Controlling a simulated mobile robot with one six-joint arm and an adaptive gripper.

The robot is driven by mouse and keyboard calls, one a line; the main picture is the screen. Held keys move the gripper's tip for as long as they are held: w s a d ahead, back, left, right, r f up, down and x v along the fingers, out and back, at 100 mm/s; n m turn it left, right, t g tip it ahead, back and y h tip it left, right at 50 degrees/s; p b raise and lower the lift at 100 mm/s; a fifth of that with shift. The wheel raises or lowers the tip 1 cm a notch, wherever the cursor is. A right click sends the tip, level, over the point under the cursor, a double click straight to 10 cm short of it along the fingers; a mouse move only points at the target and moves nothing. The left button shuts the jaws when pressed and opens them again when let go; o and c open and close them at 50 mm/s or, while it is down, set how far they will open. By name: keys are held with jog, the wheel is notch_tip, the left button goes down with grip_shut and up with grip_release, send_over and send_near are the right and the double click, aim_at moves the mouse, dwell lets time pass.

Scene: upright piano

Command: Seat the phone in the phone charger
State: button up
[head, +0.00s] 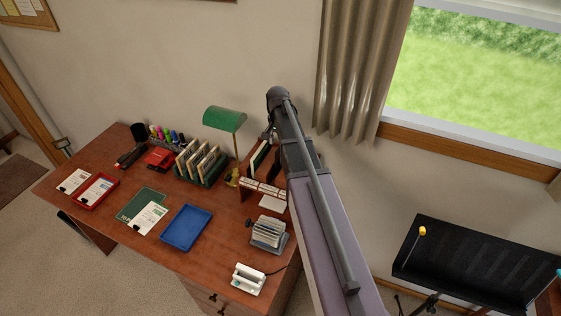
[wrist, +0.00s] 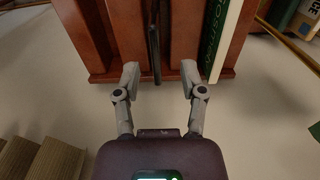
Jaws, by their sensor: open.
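A thin dark slab, seemingly the phone (wrist: 154,50), stands on edge in a slot of a reddish wooden rack (wrist: 90,30) in the wrist view. My gripper (wrist: 160,73) is open, with one fingertip on each side of the slab's near edge and gaps on both sides. It holds nothing. In the head view the rack stands at the desk's back right and is partly hidden by my arm; I cannot make out the phone there. A white device with a cable, seemingly the phone charger (head: 248,279), lies at the desk's front right corner.
A green and white book (wrist: 222,40) stands in the rack close to my right finger. The desk (head: 165,236) also holds a blue tray (head: 186,228), a green lamp (head: 225,119) and a card file (head: 268,234) behind the charger. A curtain (head: 355,70) hangs beyond my arm.

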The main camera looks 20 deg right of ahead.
aim_at(279, 151)
jog(key=shift+d+f+b, duration=0.2)
jog(key=shift+f+b, duration=2.25)
jog(key=shift+f, duration=0.1)
grip_shut()
